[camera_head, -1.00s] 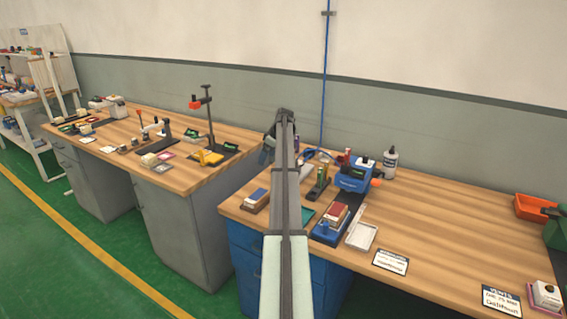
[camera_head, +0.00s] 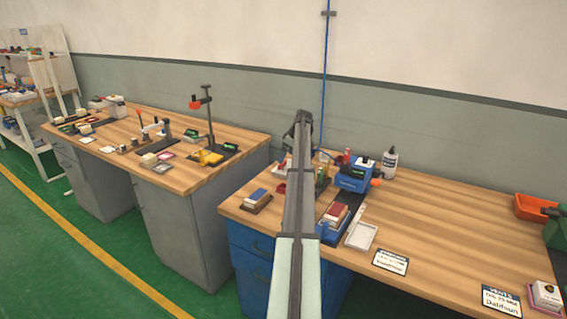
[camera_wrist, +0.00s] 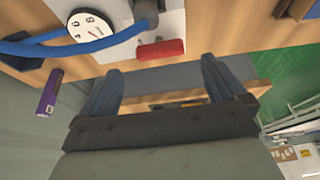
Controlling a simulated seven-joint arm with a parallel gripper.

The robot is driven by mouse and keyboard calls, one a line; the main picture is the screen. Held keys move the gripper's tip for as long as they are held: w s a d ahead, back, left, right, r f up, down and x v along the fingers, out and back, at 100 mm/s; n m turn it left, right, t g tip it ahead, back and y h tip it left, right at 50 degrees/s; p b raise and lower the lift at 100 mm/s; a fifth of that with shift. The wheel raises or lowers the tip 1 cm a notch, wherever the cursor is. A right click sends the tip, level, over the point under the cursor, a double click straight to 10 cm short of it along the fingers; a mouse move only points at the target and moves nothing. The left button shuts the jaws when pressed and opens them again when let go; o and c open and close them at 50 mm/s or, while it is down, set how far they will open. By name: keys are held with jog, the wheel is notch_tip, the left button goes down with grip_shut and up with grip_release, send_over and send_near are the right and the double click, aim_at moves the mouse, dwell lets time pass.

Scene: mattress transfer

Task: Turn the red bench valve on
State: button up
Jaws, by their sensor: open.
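The red bench valve's handle (camera_wrist: 160,49) shows in the wrist view as a short red bar on a pale plate. A round white gauge (camera_wrist: 91,25) and a curved blue hose (camera_wrist: 62,38) are beside it. My gripper (camera_wrist: 158,68) is open and empty. Its two dark fingers stand wide apart, with the red handle just beyond the tips and between them in the picture. I cannot tell how deep the gap is. In the head view my arm covers the valve's area, and the fingers cannot be made out.
A purple container (camera_wrist: 49,93) is left of the fingers in the wrist view. The wooden bench (camera_head: 450,220) is mostly clear further right.

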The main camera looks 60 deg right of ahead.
aim_at(282, 165)
jog(key=shift+x, duration=2.5)
jog(key=shift+c, duration=0.5)
jog(key=c, duration=1)
jog(key=shift+o, duration=0.2)
